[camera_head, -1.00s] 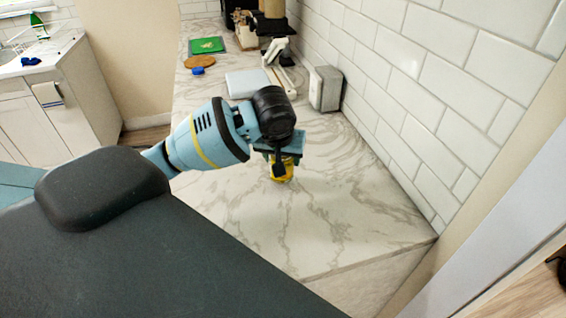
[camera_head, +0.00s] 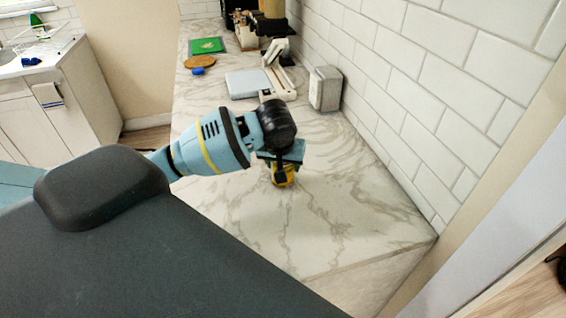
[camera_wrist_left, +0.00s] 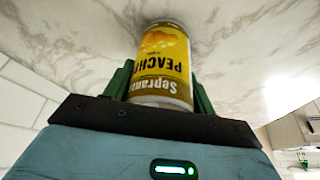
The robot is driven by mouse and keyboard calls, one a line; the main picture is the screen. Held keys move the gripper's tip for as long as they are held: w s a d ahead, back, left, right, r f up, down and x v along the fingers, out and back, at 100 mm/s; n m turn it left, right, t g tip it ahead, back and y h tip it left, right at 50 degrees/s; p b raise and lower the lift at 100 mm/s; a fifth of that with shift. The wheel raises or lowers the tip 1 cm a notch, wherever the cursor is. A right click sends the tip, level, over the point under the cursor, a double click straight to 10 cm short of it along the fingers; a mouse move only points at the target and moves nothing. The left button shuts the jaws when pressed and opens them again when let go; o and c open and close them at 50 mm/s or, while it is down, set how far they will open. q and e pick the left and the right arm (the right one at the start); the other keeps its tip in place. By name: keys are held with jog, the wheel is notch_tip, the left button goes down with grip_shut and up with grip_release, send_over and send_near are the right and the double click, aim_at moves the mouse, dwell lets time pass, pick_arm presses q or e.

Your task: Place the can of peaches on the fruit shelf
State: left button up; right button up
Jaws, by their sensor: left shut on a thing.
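The can of peaches (camera_wrist_left: 163,62) is yellow with a brown band and the words "Sepranza" and "PEACH", upside down in the left wrist view. My left gripper (camera_wrist_left: 160,88) is shut on it, with a green finger on each side. In the head view the yellow can (camera_head: 283,174) shows below my left gripper (camera_head: 282,162), over the marble counter (camera_head: 330,220). I cannot tell whether the can touches the counter. My right gripper is not in view. No fruit shelf shows in these frames.
A grey box (camera_head: 325,88) stands by the tiled wall (camera_head: 450,110). A white scale-like tray (camera_head: 246,84), a blue lid (camera_head: 199,71), a round brown board (camera_head: 200,61) and a green mat (camera_head: 207,45) lie farther back. The counter's near right part is clear.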

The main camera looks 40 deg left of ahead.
pick_arm(q)
jog(key=shift+f, duration=0.1)
jog(key=o, duration=1.2)
jog(key=v, duration=1.1)
jog(key=shift+o, duration=0.4)
jog(key=shift+s+d+r, duration=0.15)
jog(key=shift+s+r, duration=0.05)
jog(key=shift+r, duration=0.4)
